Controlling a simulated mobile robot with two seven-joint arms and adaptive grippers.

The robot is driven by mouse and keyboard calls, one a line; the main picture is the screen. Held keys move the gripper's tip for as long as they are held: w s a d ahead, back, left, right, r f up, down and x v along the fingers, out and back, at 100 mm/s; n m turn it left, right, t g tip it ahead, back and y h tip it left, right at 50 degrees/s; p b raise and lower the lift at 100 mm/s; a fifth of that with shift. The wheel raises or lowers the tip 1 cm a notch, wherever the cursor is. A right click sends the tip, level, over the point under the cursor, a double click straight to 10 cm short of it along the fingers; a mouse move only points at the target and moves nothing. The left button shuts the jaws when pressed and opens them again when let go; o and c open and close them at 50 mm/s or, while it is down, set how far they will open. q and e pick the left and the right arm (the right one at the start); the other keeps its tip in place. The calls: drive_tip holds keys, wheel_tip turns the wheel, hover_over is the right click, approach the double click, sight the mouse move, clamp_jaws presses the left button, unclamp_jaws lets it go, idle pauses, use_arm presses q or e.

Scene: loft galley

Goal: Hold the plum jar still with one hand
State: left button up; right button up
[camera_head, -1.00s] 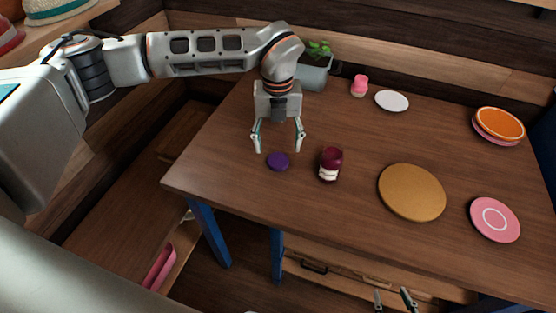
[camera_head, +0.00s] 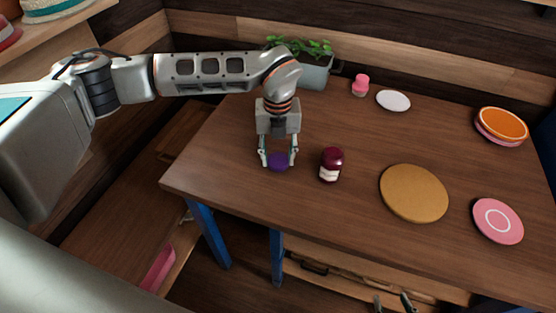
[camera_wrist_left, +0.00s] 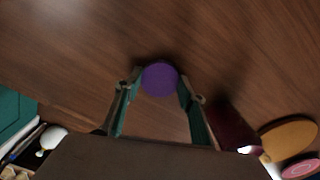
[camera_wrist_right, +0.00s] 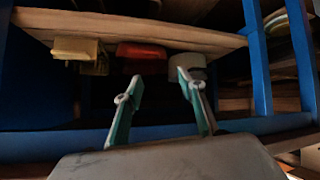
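The plum jar (camera_head: 330,165), dark red with a white label, stands upright on the table. It shows at the right in the left wrist view (camera_wrist_left: 232,127). My left gripper (camera_head: 279,162) is just left of the jar, pointing down, not touching it. Its fingers sit on both sides of a flat round purple disc (camera_wrist_left: 160,79), like a lid, and appear closed against its edges. The disc is at table level. My right gripper (camera_wrist_right: 185,82) is open and empty, low in front of the table; its fingertips show at the bottom edge of the head view.
A round tan board (camera_head: 413,193) lies right of the jar, with a pink plate (camera_head: 497,221) beyond it. Orange and pink plates (camera_head: 502,124), a white dish (camera_head: 393,101), a pink item (camera_head: 360,86) and a planter (camera_head: 314,72) stand further back.

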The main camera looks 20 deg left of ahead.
sight(278, 160)
use_arm(q)
wheel_tip(278, 160, up, 20)
drive_tip(key=p, duration=0.2)
idle(0.5)
